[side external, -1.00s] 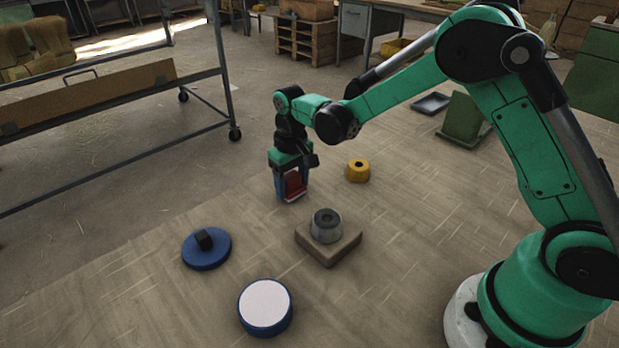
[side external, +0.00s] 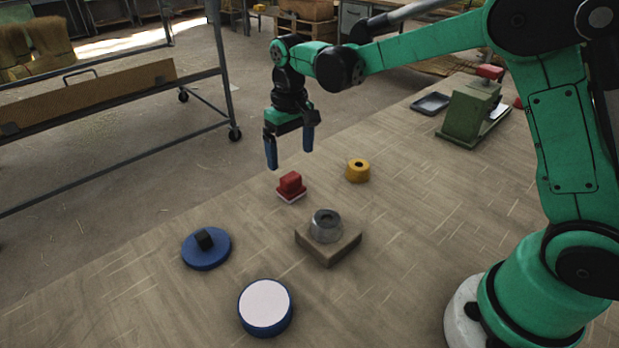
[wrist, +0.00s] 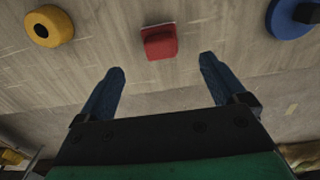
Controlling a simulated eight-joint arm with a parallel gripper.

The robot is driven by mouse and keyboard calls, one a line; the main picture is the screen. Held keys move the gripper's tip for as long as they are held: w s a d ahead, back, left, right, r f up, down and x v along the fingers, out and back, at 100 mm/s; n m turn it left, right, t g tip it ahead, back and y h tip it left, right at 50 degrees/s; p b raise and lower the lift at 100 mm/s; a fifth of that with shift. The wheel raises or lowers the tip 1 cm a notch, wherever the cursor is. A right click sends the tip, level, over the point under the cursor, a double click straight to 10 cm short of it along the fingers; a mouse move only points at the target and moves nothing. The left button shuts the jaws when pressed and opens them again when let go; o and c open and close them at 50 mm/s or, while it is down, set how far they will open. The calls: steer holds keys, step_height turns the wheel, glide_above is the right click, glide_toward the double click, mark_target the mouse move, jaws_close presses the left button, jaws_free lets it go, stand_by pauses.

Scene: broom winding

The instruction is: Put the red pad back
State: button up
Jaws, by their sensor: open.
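The red pad (side external: 291,187) is a small red block on a wider red base with a pale underside edge. It rests on the wooden bench top near its far edge. It also shows in the wrist view (wrist: 159,42), ahead of the fingertips and between them. My gripper (side external: 290,150) is open and empty, raised above the pad and apart from it. Its two blue fingers also show in the wrist view (wrist: 162,68), spread wide.
A yellow ring-like piece (side external: 358,170) stands right of the pad. A grey cup on a square wooden block (side external: 325,245) is in front. A blue disc with a black knob (side external: 207,250) and a white-topped blue disc (side external: 265,305) lie nearer. A green machine (side external: 470,115) and dark tray (side external: 431,103) stand at back right.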

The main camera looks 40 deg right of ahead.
mark_target(293, 177)
steer(key=s+d+r+t, duration=0.1)
steer(key=s+r+t, duration=0.3)
steer(key=s+r, duration=0.4)
steer(key=s+f+t, duration=0.2)
steer(key=s+t, duration=0.1)
steer(key=s, duration=0.3)
steer(key=shift+d+f, duration=0.25)
steer(key=shift+d, duration=0.2)
